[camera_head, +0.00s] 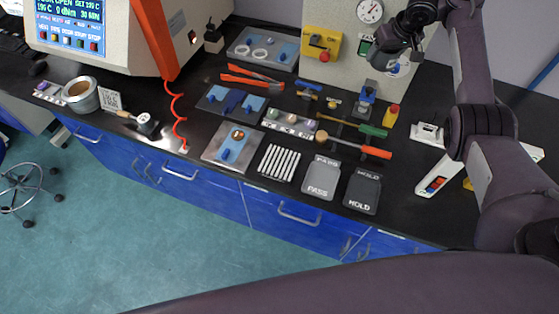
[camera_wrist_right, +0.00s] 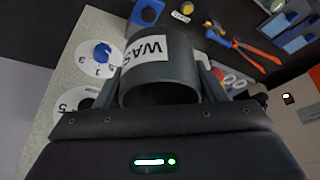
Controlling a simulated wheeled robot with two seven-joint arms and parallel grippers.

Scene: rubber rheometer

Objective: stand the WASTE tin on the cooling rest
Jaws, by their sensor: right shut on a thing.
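The WASTE tin (camera_wrist_right: 165,75) is a dark grey open cylinder with a white label, of which "WAS" shows in the right wrist view. My right gripper (camera_wrist_right: 160,95) is shut on it, with a finger on each side. In the head view my right gripper (camera_head: 400,34) is raised at the back right, in front of the pale upright panel. A pale slatted rack (camera_head: 279,162), which looks like the cooling rest, lies empty near the bench's front edge, well apart from the tin. My left gripper is not in view.
The PASS plate (camera_head: 321,178) and HOLD plate (camera_head: 362,191) lie right of the rack. A tray with a blue-handled part (camera_head: 232,146) lies left of it. An orange-handled tool (camera_head: 354,145) and a green-handled tool (camera_head: 352,124) lie behind. A coiled red cord (camera_head: 179,110) hangs farther left.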

